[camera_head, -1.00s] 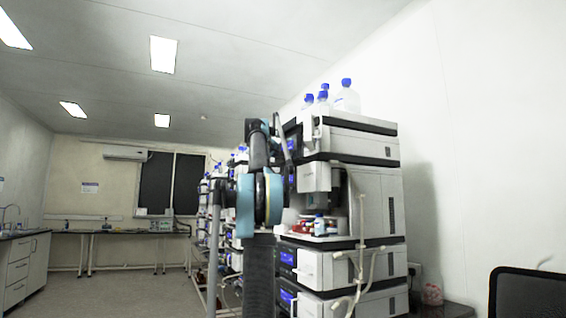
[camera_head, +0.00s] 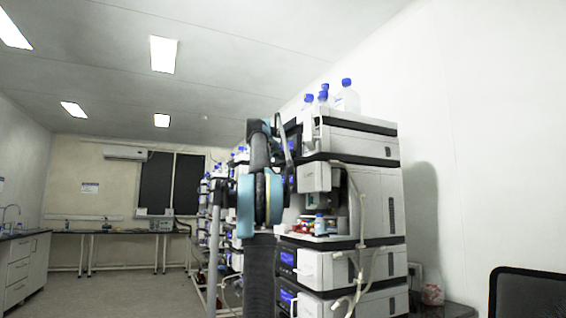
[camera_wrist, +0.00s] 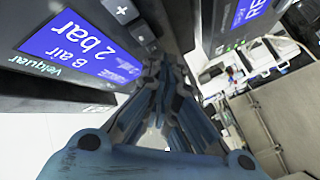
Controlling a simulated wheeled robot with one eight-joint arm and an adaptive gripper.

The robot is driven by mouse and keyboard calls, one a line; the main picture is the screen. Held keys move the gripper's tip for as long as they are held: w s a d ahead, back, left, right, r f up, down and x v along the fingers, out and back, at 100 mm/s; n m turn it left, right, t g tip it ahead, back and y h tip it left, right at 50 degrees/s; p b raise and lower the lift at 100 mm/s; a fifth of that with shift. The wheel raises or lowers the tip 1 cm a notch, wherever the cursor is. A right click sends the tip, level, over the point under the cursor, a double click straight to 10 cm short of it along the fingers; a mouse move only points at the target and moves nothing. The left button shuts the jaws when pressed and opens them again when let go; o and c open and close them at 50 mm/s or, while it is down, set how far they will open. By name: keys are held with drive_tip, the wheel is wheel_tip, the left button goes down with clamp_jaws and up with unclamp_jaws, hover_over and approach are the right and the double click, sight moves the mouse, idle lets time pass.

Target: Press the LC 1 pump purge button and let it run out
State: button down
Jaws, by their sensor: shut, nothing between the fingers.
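In the wrist view, my gripper (camera_wrist: 166,66) is shut and empty, with its fingertips close to the dark front of an instrument. A blue display (camera_wrist: 85,42) on that front appears tilted and reads "B air 2 bar", with "Velquar" below it. Dark buttons (camera_wrist: 122,11), one with a plus-shaped mark, sit beside the display, near the fingertips. I cannot tell whether the fingertips touch a button, and no purge label is readable. In the head view, the nearest column stack (camera_head: 358,150) stands behind my arm, which hides part of its front.
In the wrist view, a second blue display (camera_wrist: 246,12) with partly readable letters is at the upper right. In the head view, blue-capped bottles (camera_head: 346,96) stand on the stack and tubing (camera_head: 362,240) hangs down its front. A dark chair (camera_head: 528,292) is at right. Open floor (camera_head: 120,295) lies left.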

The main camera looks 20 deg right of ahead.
idle(0.5)
drive_tip(key=shift+a, duration=0.75)
drive_tip(key=shift+a, duration=0.1)
drive_tip(key=a, duration=0.4)
drive_tip(key=shift+s+a, duration=0.1)
drive_tip(key=shift+a, duration=0.3)
idle(0.6)
